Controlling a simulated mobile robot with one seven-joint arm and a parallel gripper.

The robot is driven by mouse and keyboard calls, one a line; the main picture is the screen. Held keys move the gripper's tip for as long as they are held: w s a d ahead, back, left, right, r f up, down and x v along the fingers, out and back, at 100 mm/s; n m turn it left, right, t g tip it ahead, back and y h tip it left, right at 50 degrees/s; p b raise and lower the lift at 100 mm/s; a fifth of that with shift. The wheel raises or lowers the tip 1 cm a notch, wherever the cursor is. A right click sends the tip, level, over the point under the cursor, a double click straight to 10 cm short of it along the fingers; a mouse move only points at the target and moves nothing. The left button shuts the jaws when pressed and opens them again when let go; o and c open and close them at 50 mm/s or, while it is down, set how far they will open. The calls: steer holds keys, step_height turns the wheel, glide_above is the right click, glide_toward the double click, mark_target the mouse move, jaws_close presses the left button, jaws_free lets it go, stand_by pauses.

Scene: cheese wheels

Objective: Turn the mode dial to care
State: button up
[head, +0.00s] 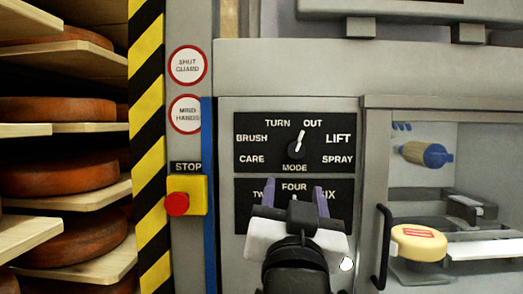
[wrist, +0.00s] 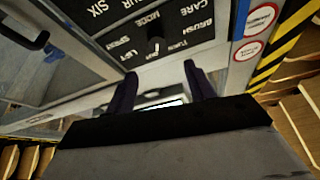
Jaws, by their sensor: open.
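The mode dial (head: 297,147) is a small black knob with a white pointer on a black panel (head: 250,120). Its pointer aims up and slightly right, toward OUT. The CARE label (head: 251,159) is at the panel's lower left; BRUSH, TURN, OUT, LIFT and SPRAY also ring the dial. My gripper (head: 293,196) is open and empty, its purple fingers apart, in front of and below the dial in the head view. In the wrist view the dial (wrist: 155,45) appears upside down, beyond and between the fingertips (wrist: 160,73); no contact shows.
A lower panel (head: 245,213) marked TWO, FOUR, SIX is partly hidden by my gripper. A red stop button (head: 177,204) is at left. A dark door handle (head: 383,247) juts out at right, beside a glazed chamber with a cheese wheel (head: 419,243). Shelves of cheese stand far left.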

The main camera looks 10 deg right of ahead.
mark_target(297, 151)
steer(key=p+x, duration=1.3)
steer(key=shift+w+d+p, duration=0.3)
steer(key=shift+d+p, duration=0.05)
steer(key=shift+d, duration=0.05)
steer(key=c, duration=1)
steer(key=shift+o, duration=0.2)
